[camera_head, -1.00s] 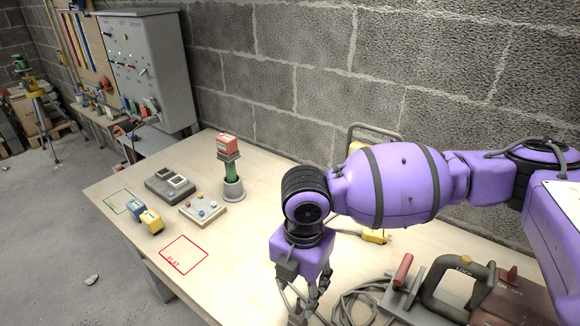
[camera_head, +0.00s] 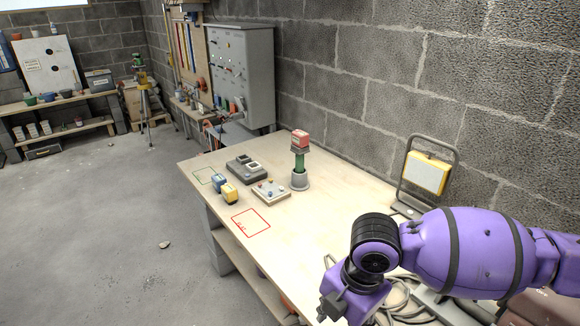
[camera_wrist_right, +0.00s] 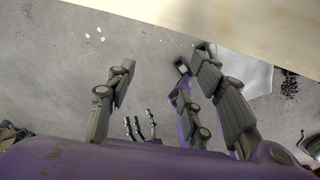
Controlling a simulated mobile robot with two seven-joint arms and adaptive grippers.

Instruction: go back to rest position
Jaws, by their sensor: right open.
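My right arm comes in from the right in the head view, over the near right part of the wooden table (camera_head: 330,240). My right gripper is at the bottom edge of that view, its fingers mostly cut off. In the right wrist view my right gripper (camera_wrist_right: 155,78) has its fingers spread wide apart, with nothing between them. It points at the grey floor beside the table edge. Small grey finger-like parts show farther off in that view; they may be my left gripper, but their state is unclear. The left gripper does not show in the head view.
On the table are a red block on a green post (camera_head: 300,168) in a grey base, a switch box (camera_head: 243,170), a knob panel (camera_head: 271,192) and blue and yellow blocks (camera_head: 230,193). A yellow lamp (camera_head: 426,173) stands by the wall. The floor at left is mostly clear.

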